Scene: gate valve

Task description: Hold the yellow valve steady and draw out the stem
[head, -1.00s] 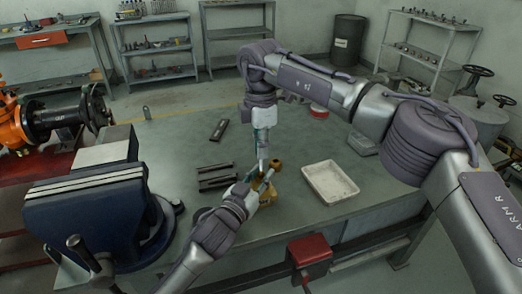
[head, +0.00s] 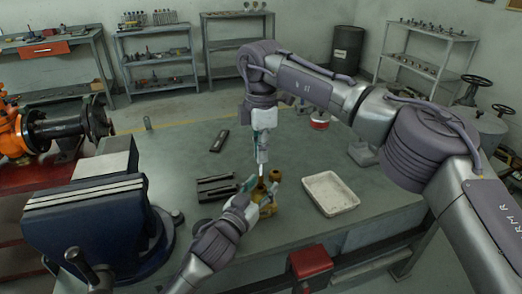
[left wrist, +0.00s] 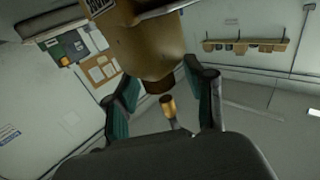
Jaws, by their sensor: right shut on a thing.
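The yellow valve (head: 268,209) stands on the bench, partly hidden by my left gripper. My left gripper (head: 258,191) is low at its left side. In the left wrist view the valve body (left wrist: 145,40) fills the top middle, with the left fingers (left wrist: 163,85) against both sides. My right gripper (head: 262,158) points straight down above the valve, shut on the thin stem (head: 261,173), which shows as a short brownish piece below the fingertips. Whether the stem's lower end is clear of the valve cannot be made out. A round brass part (head: 275,175) shows just right of the stem.
A white tray (head: 331,208) lies right of the valve. Dark blocks (head: 215,188) and a flat black piece (head: 219,141) lie left and behind. A blue vise (head: 85,222) stands at the left. The bench between these is clear.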

